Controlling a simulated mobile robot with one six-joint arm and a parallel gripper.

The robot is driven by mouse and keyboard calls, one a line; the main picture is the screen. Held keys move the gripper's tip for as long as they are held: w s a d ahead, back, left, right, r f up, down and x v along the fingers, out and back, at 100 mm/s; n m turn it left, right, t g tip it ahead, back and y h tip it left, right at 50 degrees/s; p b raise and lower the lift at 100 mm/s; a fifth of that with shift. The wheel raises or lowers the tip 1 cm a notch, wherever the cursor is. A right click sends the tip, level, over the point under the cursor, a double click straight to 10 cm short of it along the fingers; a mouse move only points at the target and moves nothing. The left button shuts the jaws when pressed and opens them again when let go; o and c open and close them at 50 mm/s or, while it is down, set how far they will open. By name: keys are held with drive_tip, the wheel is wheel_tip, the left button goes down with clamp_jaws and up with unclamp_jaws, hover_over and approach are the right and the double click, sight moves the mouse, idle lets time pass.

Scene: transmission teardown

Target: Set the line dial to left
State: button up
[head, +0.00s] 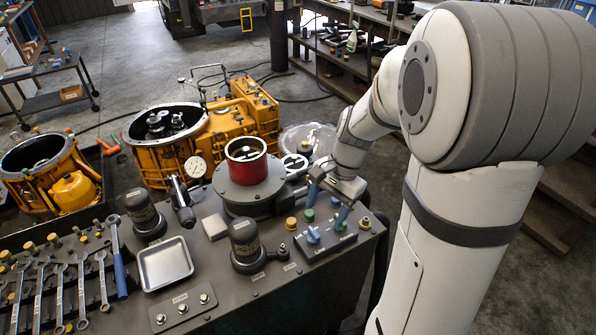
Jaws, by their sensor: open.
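A dark control box (322,252) sits at the right front of the grey bench. A blue knob (313,236), which may be the line dial, stands on its left part. Its label and pointer direction are too small to read. Several small green and blue controls are close by. My gripper (325,212) is open above the back of the control box, with its two blue-green fingers pointing down. The fingers appear empty and slightly behind the blue knob. I cannot tell whether a finger touches any control, and the gripper partly hides the area behind the box.
A dark cylinder (246,245) stands left of the box, and a red-topped cylinder (246,165) behind. Yellow knobs flank the box. A metal tray (165,263) and several wrenches (82,288) lie left. Yellow transmission housings (170,150) stand behind the bench.

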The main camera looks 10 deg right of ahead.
sight(314, 232)
drive_tip(key=w+f+m, duration=0.1)
drive_tip(key=f, duration=0.2)
drive_tip(key=a+f+m+p, duration=0.1)
drive_tip(key=f, duration=0.2)
drive_tip(key=w+f+m+y+p, duration=0.1)
drive_tip(key=f, duration=0.3)
drive_tip(key=shift+w+a+m+g, duration=0.2)
drive_tip(key=shift+w+m+g, duration=0.1)
drive_tip(key=shift+m+g, duration=0.1)
drive_tip(key=shift+c, duration=0.2)
drive_tip(key=c, duration=0.9)
drive_tip(key=shift+c, duration=0.2)
